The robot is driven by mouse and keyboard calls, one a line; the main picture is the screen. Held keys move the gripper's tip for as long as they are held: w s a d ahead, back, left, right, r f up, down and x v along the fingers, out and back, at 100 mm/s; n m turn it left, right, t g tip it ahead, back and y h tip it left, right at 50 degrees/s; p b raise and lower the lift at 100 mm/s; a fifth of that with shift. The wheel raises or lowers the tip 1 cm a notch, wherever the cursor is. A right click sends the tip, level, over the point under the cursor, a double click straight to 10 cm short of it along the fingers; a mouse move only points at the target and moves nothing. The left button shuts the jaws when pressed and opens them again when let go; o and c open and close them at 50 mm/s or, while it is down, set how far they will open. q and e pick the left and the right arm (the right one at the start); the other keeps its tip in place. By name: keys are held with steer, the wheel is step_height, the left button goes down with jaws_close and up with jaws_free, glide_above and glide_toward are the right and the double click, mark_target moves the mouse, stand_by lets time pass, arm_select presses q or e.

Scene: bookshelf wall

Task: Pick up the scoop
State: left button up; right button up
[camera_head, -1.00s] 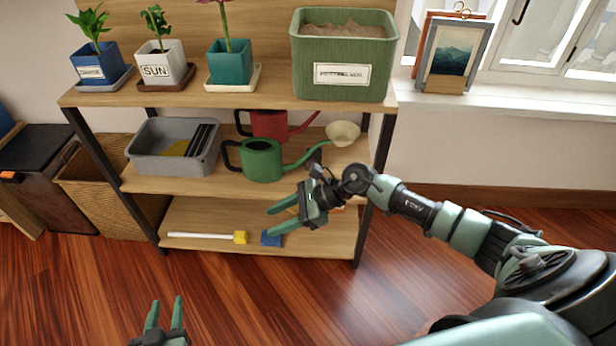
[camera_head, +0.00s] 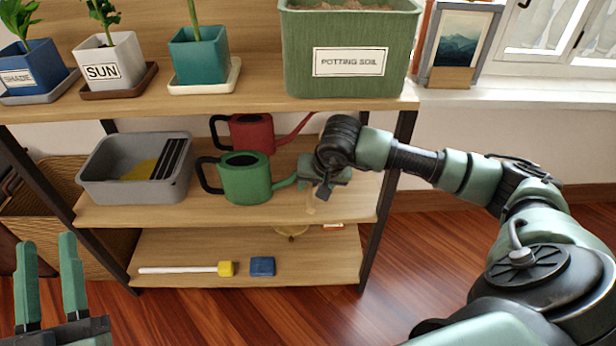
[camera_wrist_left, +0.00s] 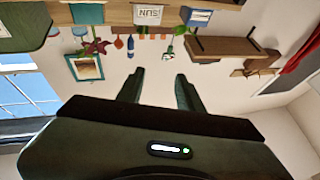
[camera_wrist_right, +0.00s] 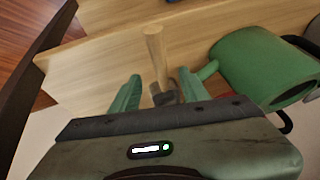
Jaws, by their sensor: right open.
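What looks like the scoop shows in the right wrist view as a wooden handle (camera_wrist_right: 155,45) with a dark grey part near my palm. It is on the middle shelf (camera_head: 225,212). My right gripper (camera_wrist_right: 159,76) is open, with one finger on each side of it; I cannot tell whether they touch it. In the head view my right gripper (camera_head: 325,182) is over the right part of that shelf and hides most of the scoop; a tan bit of handle (camera_head: 311,204) shows below. My left gripper (camera_head: 48,258) is open and empty, low at the left.
A green watering can (camera_head: 246,180) stands close left of my right gripper, its spout reaching toward it. A red can (camera_head: 252,133) is behind. A grey tub (camera_head: 130,190) is further left. The top shelf (camera_head: 215,101), holding a potting soil bin (camera_head: 350,30), is overhead.

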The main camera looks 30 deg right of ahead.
mark_target(311, 189)
steer(key=b+x, duration=0.1)
steer(key=x, duration=0.3)
steer(key=shift+w+a, duration=0.1)
arm_select(q)
steer(key=s+r+t+h, duration=0.1)
steer(key=s+r+t, duration=0.3)
steer(key=r, duration=0.1)
steer(key=shift+a+h, duration=0.2)
steer(key=shift+h, duration=0.1)
arm_select(e)
jaws_close()
